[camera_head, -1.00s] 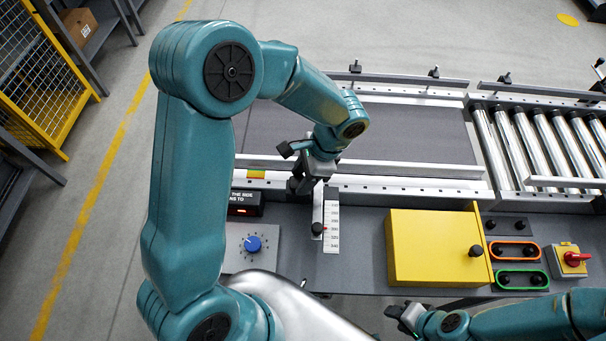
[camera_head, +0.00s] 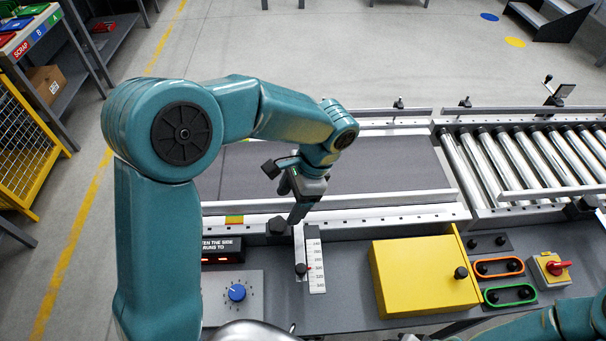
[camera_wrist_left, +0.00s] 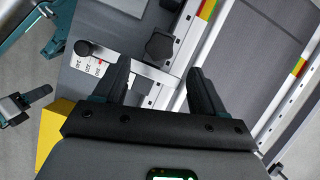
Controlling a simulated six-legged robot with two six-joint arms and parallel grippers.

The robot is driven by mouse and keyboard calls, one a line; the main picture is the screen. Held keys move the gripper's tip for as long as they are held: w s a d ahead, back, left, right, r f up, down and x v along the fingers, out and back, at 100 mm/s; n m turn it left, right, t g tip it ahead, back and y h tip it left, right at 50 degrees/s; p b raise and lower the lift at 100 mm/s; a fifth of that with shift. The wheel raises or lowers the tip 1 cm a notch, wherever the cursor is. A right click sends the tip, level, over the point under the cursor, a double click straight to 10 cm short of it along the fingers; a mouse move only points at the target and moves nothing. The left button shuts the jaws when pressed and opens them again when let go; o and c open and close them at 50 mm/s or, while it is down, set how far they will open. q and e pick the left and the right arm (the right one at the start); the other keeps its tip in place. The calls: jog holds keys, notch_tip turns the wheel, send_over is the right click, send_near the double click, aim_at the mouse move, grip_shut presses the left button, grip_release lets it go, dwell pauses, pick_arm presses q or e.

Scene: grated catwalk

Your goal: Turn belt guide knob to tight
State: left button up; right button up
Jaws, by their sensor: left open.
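The black lobed knob (camera_head: 277,226) stands at the belt's front rail, left of a white scale strip. In the left wrist view the knob (camera_wrist_left: 160,46) shows beyond the fingertips, roughly between their lines. My left gripper (camera_head: 298,213) points down just right of the knob in the head view. It is open and empty, and its fingers (camera_wrist_left: 158,68) look apart from the knob. The scale (camera_head: 316,266) has a red mark and a round black slider end (camera_head: 301,268) beside it. My right gripper is mostly cut off at the head view's bottom edge.
A yellow box (camera_head: 420,277) stands right of the scale, with orange- and green-ringed button panels and a red switch (camera_head: 557,267) beyond. A blue dial (camera_head: 237,292) and a small display (camera_head: 222,250) are to the left. The belt (camera_head: 390,170) behind is clear.

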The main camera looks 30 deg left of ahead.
pick_arm(q)
jog(key=v, duration=0.9)
jog(key=shift+r, duration=0.2)
jog(key=shift+w, duration=0.1)
notch_tip(320, 180, up, 10)
jog(key=p, duration=1)
